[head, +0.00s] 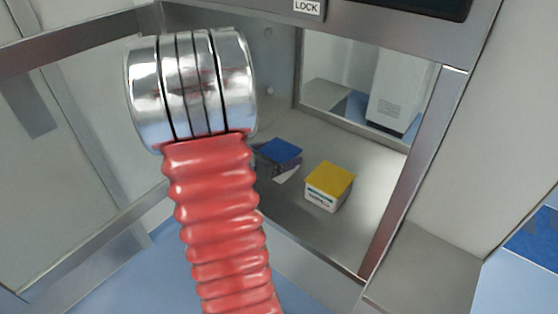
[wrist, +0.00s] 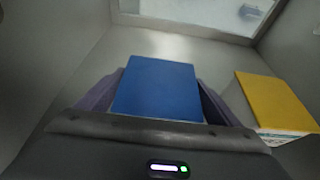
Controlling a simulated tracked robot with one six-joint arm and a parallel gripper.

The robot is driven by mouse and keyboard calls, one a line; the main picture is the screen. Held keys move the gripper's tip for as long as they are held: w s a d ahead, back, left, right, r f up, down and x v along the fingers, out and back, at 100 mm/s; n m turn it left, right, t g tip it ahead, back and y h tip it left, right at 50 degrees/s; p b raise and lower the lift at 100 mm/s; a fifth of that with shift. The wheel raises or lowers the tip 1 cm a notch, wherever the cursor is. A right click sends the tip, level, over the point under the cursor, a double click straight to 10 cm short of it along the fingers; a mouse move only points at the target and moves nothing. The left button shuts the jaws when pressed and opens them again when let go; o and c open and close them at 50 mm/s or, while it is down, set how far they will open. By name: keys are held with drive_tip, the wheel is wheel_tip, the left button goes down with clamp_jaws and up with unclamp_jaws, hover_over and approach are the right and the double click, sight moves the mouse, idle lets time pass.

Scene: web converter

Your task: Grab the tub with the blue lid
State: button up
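The tub with the blue lid (head: 280,152) stands on the floor of the grey cabinet in the head view, left of a yellow-lidded tub. Its blue lid (wrist: 158,90) fills the middle of the wrist view. My gripper (wrist: 160,80) has one purple-grey finger on each side of this tub, close to its edges. Whether the fingers press on it or leave a small gap cannot be made out. In the head view my gripper's dark part shows at the tub's left side, and my red ribbed arm with its silver end hides the rest.
The yellow-lidded tub (head: 328,184) stands just right of the blue one; it also shows at the right of the wrist view (wrist: 275,100). The cabinet opening has a metal frame post (head: 412,175) on the right. The cabinet floor in front of the yellow tub is clear.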

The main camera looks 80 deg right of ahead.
sight(279, 151)
drive_tip(key=c, duration=0.7)
drive_tip(key=shift+o, duration=0.2)
drive_tip(key=shift+r, duration=0.1)
drive_tip(key=shift+r, duration=4.9)
